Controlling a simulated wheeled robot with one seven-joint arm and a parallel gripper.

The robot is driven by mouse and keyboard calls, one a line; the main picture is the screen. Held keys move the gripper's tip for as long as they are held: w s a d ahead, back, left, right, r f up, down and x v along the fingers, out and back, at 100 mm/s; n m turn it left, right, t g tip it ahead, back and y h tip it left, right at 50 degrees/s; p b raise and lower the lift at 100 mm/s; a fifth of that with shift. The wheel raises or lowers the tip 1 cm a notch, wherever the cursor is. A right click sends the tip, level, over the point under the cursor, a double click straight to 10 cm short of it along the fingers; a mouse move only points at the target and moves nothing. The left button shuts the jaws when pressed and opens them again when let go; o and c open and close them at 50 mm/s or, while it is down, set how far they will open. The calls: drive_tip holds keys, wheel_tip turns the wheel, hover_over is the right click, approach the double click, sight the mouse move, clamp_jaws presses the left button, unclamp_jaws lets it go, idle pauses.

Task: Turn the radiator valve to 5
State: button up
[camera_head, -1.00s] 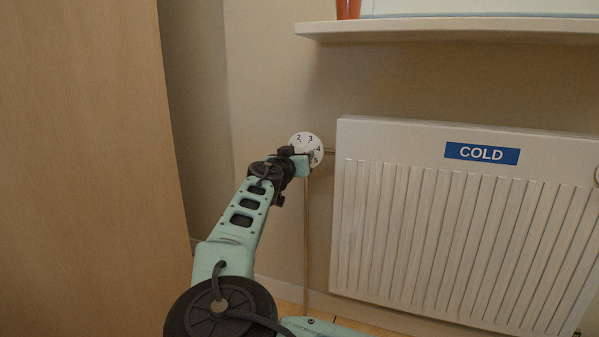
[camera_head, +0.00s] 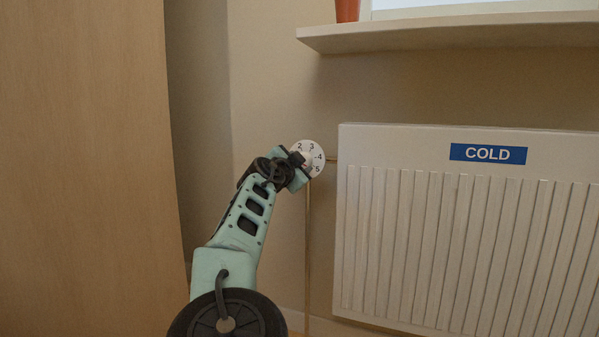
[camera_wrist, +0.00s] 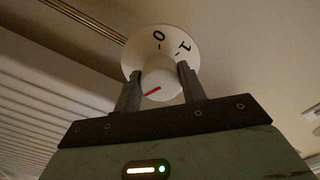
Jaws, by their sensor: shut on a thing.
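The radiator valve has a round white dial (camera_head: 317,150) on the wall, left of the radiator, with 2, 3, 4 and 5 showing in the head view. In the wrist view the dial plate (camera_wrist: 195,45) shows 0 and 1. A white knob (camera_wrist: 162,84) stands out from its middle, with a red mark on its face. My gripper (camera_wrist: 160,76) is shut on the knob, one finger on each side. In the head view my gripper (camera_head: 303,164) covers the dial's lower left. I cannot tell which number the red mark points to.
The white radiator (camera_head: 440,240) with a blue COLD sign (camera_head: 488,153) stands right of the valve. A thin pipe (camera_head: 307,250) runs down below the valve. A windowsill (camera_head: 440,34) with an orange pot (camera_head: 347,10) is above. A wooden panel (camera_head: 85,170) fills the left.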

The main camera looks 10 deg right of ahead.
drive_tip(key=shift+f+m+b, duration=0.1)
drive_tip(key=shift+m+b, duration=0.3)
drive_tip(key=shift+m, duration=0.6)
drive_tip(key=o, duration=1)
drive_tip(key=shift+c, duration=0.2)
drive_tip(key=p+v, duration=0.6)
drive_tip(key=v, duration=1.1)
drive_tip(key=shift+a+p, duration=0.15)
drive_tip(key=shift+p, duration=0.15)
drive_tip(key=shift+s, duration=0.1)
